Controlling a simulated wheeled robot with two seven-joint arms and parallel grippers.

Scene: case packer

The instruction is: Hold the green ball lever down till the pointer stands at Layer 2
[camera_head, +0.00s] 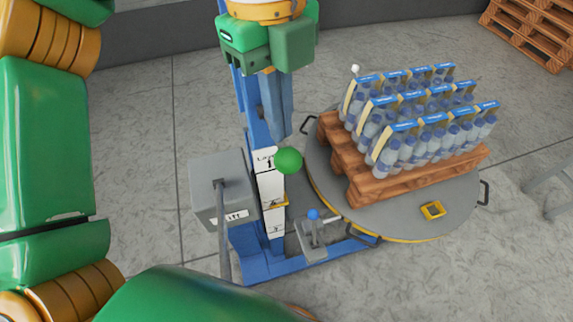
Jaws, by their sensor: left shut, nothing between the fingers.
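The green ball (289,160) of the lever stands beside the top part of the white layer scale (270,187). I cannot make out the rod behind the ball. My left gripper (281,138) points down with its fingers together and empty, its tips just above the ball. I cannot tell if they touch it. The scale reads "Layer 1" at its top, with lower marks below. The yellow pointer (277,203) stands below the Layer 1 mark, about midway down the scale. The number beside it is not legible.
A grey box (218,187) labelled "Lift" stands left of the scale. A lever with a blue ball (313,214) stands at lower right. A round turntable (400,218) bears a wooden pallet (375,188) with bottle packs (415,120). Part of my own arm covers the lower left.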

